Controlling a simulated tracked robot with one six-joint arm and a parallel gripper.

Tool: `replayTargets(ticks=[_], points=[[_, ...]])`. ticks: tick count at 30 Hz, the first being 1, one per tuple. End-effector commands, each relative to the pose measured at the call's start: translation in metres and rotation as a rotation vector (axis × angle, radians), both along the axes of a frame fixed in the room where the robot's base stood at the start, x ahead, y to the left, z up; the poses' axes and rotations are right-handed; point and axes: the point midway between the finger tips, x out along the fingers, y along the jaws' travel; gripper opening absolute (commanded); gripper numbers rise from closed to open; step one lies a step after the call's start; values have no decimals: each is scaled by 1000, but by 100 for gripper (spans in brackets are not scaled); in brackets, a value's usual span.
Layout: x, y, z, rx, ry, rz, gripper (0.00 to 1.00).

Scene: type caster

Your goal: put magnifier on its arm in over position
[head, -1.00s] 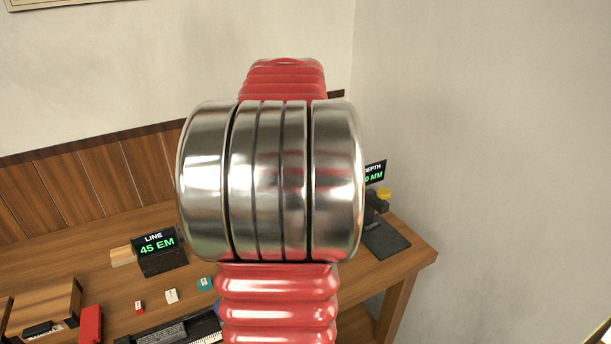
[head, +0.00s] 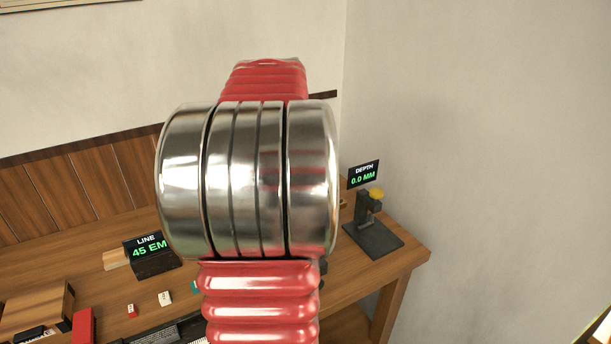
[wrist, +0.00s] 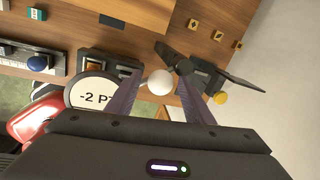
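In the wrist view, a round white disc (wrist: 88,96) with a dark rim reads "-2 PT"; it looks like the magnifier's lens, but I cannot be sure. A white ball knob (wrist: 159,82) shows to its right, between my fingertips in the picture. Whether it joins the disc by an arm is hidden or unclear. My gripper (wrist: 160,86) is open, with one dark purple finger on each side of the ball. I see no clear contact with the ball. In the head view my own arm covers the middle of the bench, and the magnifier is not visible there.
A depth gauge with a yellow knob (head: 376,194) stands at the bench's right end; it also shows close beyond my right finger in the wrist view (wrist: 220,98). The LINE sign (head: 150,248) reads 45 EM. Small blocks and a red box (head: 84,325) lie at left.

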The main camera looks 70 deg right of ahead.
Motion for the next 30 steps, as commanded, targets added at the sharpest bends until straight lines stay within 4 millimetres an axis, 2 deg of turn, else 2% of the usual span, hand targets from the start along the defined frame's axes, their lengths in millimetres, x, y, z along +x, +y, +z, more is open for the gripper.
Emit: replayTargets(ticks=[9,14,20,30], points=[[-1,0,1,1,3,-3,50],[0,1,10,0,2,-1,50],[2,5,37,-1,2,-2,50],[9,15,96,-3,1,-2,50]])
